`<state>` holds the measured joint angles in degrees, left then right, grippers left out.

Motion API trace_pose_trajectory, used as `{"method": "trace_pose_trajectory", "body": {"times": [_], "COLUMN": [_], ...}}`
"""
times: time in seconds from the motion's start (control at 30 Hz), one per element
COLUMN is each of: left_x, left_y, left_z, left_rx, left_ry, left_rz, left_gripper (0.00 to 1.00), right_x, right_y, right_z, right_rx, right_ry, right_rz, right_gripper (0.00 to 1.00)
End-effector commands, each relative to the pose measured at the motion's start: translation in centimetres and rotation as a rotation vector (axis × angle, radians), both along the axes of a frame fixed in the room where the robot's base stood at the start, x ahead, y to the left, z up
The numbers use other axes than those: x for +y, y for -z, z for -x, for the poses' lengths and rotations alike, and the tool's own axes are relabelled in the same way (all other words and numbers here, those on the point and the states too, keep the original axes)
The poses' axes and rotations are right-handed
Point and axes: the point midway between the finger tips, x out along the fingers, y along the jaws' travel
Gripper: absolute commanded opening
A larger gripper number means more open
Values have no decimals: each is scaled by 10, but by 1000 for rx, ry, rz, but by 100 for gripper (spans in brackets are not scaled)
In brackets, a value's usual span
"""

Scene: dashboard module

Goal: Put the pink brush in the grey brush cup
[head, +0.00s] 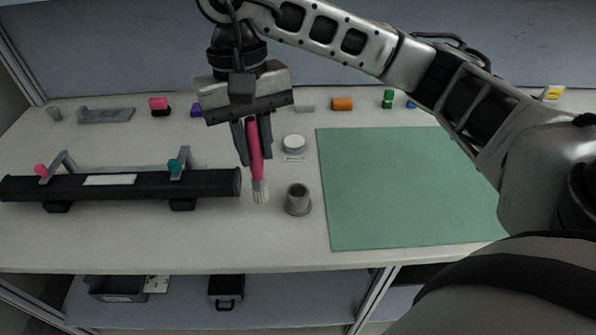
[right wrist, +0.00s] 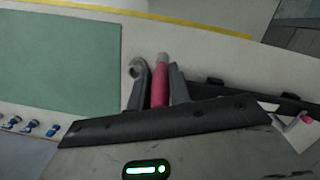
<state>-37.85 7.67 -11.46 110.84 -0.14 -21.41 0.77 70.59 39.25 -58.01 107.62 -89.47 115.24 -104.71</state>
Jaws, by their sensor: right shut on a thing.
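The pink brush (head: 255,150) hangs bristles down, slightly tilted, in my right gripper (head: 251,150). The gripper is shut on its handle, and the pale bristle tip is above the table, left of the cup. The grey brush cup (head: 298,199) stands upright on the table, open at the top. In the right wrist view the pink brush (right wrist: 160,85) shows between the fingers (right wrist: 157,88), and the grey cup (right wrist: 138,67) is just left of it, partly behind a finger. The brush and cup look apart. My left gripper does not show.
A black bar (head: 120,186) with clamps lies left of the brush. A green mat (head: 410,185) lies right of the cup. A white round piece (head: 294,143) stands behind the cup. Small coloured blocks, such as an orange one (head: 342,104), line the back. The table in front of the cup is clear.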

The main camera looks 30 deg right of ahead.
Motion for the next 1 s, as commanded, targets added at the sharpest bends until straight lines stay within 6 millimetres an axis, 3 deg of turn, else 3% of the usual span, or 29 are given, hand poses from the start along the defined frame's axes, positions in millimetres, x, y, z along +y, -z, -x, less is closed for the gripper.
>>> {"method": "trace_pose_trajectory", "body": {"times": [0.13,0.3,0.57,0.77,0.9,1.0], "left_x": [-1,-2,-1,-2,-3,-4], "left_y": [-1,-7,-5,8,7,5], "left_z": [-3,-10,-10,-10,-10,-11], "left_rx": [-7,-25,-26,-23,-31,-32], "left_ry": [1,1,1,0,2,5], "left_rz": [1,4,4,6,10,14], "left_gripper": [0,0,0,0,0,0], "right_x": [-39,-65,-80,-96,-95,-94], "right_y": [18,45,64,88,111,114], "right_z": [-11,-18,-24,-28,-27,-27], "right_rx": [3,2,-2,1,4,0], "right_ry": [10,3,-1,2,-3,-2], "right_rz": [3,2,2,3,3,3], "right_gripper": [0,0,0,0,0,0]}}
